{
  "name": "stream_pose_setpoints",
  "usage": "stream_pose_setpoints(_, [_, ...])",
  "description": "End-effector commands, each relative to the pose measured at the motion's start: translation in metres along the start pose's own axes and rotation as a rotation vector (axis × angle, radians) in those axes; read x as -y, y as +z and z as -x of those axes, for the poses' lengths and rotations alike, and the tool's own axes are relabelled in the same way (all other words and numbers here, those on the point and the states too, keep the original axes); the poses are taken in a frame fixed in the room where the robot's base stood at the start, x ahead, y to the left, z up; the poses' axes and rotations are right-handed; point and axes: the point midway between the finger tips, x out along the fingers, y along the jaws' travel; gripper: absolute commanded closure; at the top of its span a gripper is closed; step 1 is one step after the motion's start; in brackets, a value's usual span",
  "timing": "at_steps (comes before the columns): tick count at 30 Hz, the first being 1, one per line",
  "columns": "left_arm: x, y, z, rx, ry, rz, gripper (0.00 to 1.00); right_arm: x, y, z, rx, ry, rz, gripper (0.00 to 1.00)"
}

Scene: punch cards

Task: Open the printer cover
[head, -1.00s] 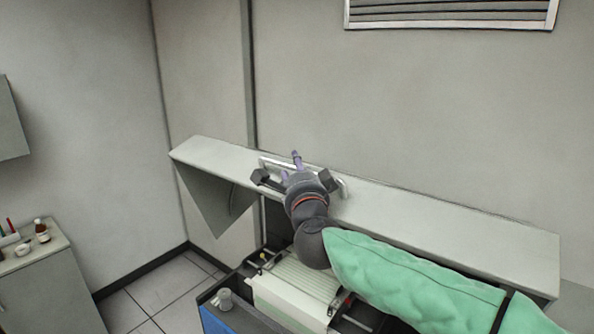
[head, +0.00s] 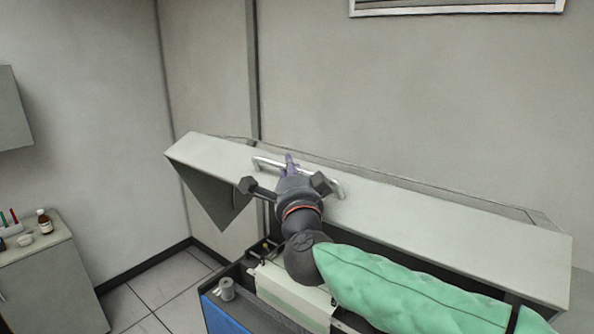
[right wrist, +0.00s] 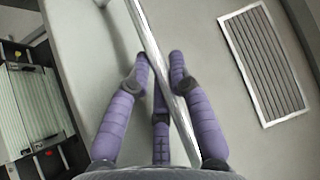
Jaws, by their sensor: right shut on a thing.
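The printer cover (head: 430,215) is a long pale grey panel, raised and tilted above the printer body, with the opening under it visible. A light metal bar handle (head: 333,187) runs along its face; in the right wrist view the handle (right wrist: 150,40) passes between my purple fingers. My right gripper (head: 289,160) is shut on the handle; in the right wrist view its fingers (right wrist: 162,75) sit on both sides of the bar. My arm hides part of the printer interior. My left gripper is not in view.
Below the cover sits the printer's inside with a pale roller unit (head: 290,295) and a blue front panel (head: 228,318). A wall vent (right wrist: 264,66) shows in the right wrist view.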

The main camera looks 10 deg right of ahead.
Motion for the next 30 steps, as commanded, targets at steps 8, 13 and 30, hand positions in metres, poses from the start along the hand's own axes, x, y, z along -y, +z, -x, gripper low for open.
stream_pose_setpoints(8, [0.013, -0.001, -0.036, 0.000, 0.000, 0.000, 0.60, -0.030, 0.021, 0.019, 0.004, -0.038, 0.043, 1.00])
stream_pose_setpoints(13, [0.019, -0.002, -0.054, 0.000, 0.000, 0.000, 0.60, -0.044, 0.031, 0.029, 0.004, -0.066, 0.070, 1.00])
stream_pose_setpoints(30, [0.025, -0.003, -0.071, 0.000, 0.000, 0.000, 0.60, -0.054, 0.042, 0.041, 0.004, -0.100, 0.102, 1.00])
